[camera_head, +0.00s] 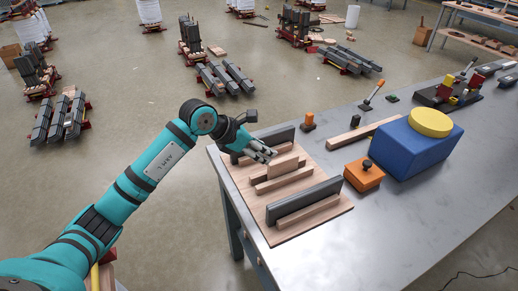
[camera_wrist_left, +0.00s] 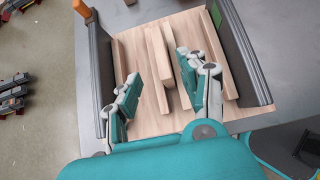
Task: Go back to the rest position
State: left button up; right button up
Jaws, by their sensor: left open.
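A long dark grey bar (camera_head: 305,202) stands at the front of the board, and another dark bar (camera_head: 272,136) stands at the back, partly hidden by my gripper. My right gripper is not in view.
A blue box (camera_head: 405,150) with a yellow disc (camera_head: 430,122) on top and an orange block with a black knob (camera_head: 364,174) stand right of the board. A wooden bar (camera_head: 361,131) lies behind. The floor left of the table (camera_head: 150,110) is open near my arm.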

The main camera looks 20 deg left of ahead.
pick_arm(q)
jog(key=shift+s+a+r, duration=0.25)
jog(key=shift+s+r, duration=0.05)
jog(key=shift+r, duration=0.2)
